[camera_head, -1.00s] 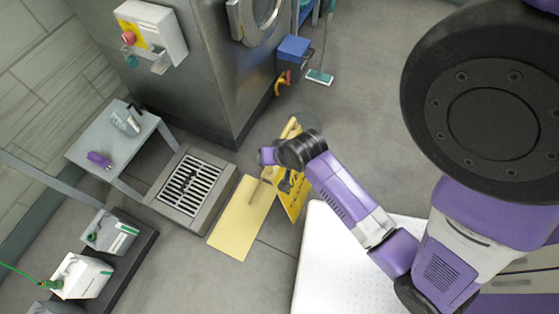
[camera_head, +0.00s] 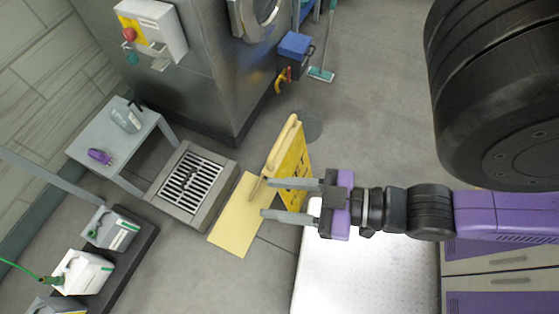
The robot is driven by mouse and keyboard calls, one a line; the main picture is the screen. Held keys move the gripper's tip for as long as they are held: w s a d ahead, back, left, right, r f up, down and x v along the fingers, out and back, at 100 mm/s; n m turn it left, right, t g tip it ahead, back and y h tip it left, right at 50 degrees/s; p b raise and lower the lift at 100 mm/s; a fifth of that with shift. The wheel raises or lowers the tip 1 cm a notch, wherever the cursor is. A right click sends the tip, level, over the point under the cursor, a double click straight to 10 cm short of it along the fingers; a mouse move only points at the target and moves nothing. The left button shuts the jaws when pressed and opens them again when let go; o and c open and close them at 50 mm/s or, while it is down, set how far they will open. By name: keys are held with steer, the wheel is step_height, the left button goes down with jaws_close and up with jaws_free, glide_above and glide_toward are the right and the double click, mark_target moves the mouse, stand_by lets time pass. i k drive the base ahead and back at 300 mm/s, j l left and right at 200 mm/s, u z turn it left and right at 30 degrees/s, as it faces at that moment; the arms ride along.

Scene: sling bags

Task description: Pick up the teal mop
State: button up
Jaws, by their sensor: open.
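The teal mop (camera_head: 322,74) stands at the top of the head view, right of the steel machine. Its flat head rests on the floor and its thin pale handle rises out of the frame's top edge. My gripper (camera_head: 266,199) is open, with two grey fingers pointing left. It is in front of the yellow floor sign in the picture, well below and left of the mop. Nothing shows between the fingers except the sign and floor behind them.
A yellow folding sign (camera_head: 287,158) stands near a floor drain (camera_head: 190,184). A white-topped surface (camera_head: 365,275) lies below my arm. A grey side table (camera_head: 146,128) stands left. Floor right of the mop is clear.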

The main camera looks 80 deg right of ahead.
mark_target(319, 75)
steer(key=z, duration=2.35)
steer(key=k+l, duration=0.1)
steer(key=k, duration=0.2)
